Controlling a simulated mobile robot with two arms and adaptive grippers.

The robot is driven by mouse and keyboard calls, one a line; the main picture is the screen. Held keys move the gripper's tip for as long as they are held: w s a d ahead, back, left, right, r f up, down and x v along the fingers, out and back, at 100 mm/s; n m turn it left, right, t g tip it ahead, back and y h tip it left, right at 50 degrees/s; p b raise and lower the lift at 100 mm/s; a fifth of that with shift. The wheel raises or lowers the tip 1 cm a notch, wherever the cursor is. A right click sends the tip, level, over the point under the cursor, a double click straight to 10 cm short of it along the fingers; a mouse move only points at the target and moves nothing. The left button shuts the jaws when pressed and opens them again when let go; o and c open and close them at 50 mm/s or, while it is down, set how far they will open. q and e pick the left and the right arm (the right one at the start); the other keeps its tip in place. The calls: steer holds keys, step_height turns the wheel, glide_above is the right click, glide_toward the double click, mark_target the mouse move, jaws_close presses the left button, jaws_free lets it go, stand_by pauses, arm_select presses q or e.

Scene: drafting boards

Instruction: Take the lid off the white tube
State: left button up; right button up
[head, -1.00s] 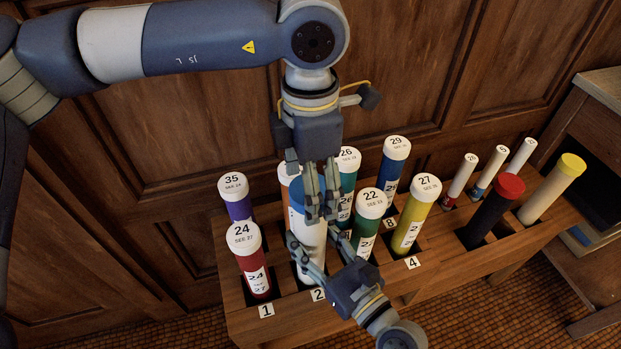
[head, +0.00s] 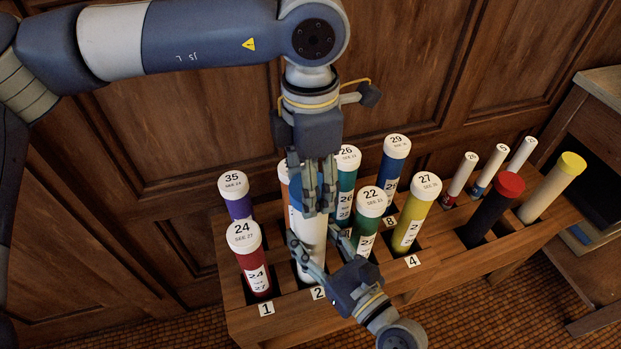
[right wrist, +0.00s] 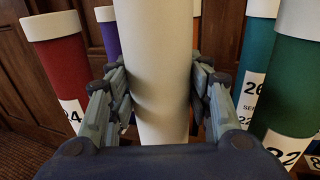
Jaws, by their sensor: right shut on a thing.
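The white tube (head: 311,236) stands upright in the slot marked 2 of the wooden rack. It also shows in the right wrist view (right wrist: 157,62), where its top is out of frame. My right gripper (head: 316,248) is shut on the tube's body from the front, with fingers on both sides of it. My left gripper (head: 316,200) points down from above, with its fingers at the top of the white tube. A bit of blue, seemingly the lid (head: 294,196), shows beside these fingers. They hide most of it, so I cannot tell whether they are closed on it.
The wooden rack (head: 480,266) holds several other capped tubes. Red tube 24 (head: 252,268) is left of the white tube, and green tube 22 (head: 366,222) is close on its right. Purple, orange and teal tubes stand behind. A wood-panelled wall (head: 200,120) is at the back.

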arm_select(q)
steer(key=shift+r, duration=0.2)
steer(key=shift+r, duration=0.9)
steer(key=shift+r, duration=2)
arm_select(e)
steer(key=o, duration=1.6)
